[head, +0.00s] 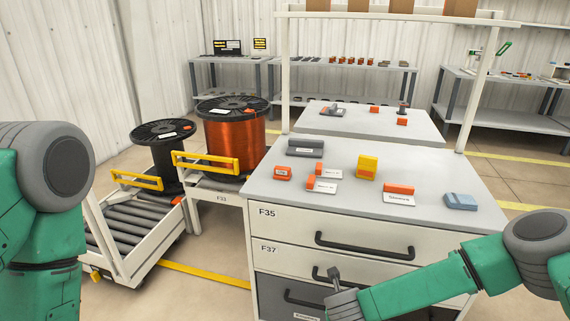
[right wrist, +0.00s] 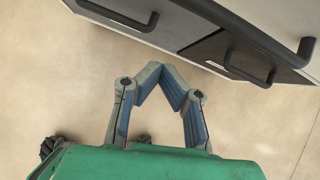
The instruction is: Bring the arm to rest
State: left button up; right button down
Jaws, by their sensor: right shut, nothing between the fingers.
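My right arm, green and grey, comes in from the lower right in the head view. Its gripper (head: 335,285) is in front of the drawer cabinet (head: 290,240), overlapping the lower drawers in the picture. In the right wrist view the right gripper (right wrist: 160,68) has its fingertips together with nothing between them, over bare floor. Black drawer handles (right wrist: 250,68) are above and to its right, apart from it. My left arm shows at the left edge of the head view; its gripper is out of the frame.
The cabinet top (head: 260,185) holds a yellow block (head: 367,167), orange and grey parts and labels. A copper wire spool (head: 232,138) and a black spool (head: 163,150) stand left, near a roller cart (head: 128,245). Shelves line the back wall. Bare floor (right wrist: 60,80) lies below the gripper.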

jog(key=s+a+r+n+g+y+p, duration=0.1)
jog(key=s+a+n+y+p, duration=0.1)
jog(key=s+n, duration=0.7)
jog(key=s+a+r+n+g+y+p, duration=0.1)
jog(key=s+a+n+y, duration=0.1)
jog(key=s+n, duration=0.75)
jog(key=s+d+r+n+g+h+p, duration=0.1)
jog(key=s+d+r+n+g, duration=0.1)
jog(key=s+d+n, duration=0.5)
jog(key=s+d+r+n+g+h+p, duration=0.1)
jog(key=s+d+r+n+g, duration=0.1)
jog(key=s+d+r+n, duration=0.2)
jog(key=s+d+n, duration=0.3)
jog(key=d+n, duration=0.2)
jog(key=n, duration=0.3)
jog(key=shift+r+p, duration=0.2)
jog(key=shift+p, duration=0.1)
jog(key=shift+s+r, duration=0.1)
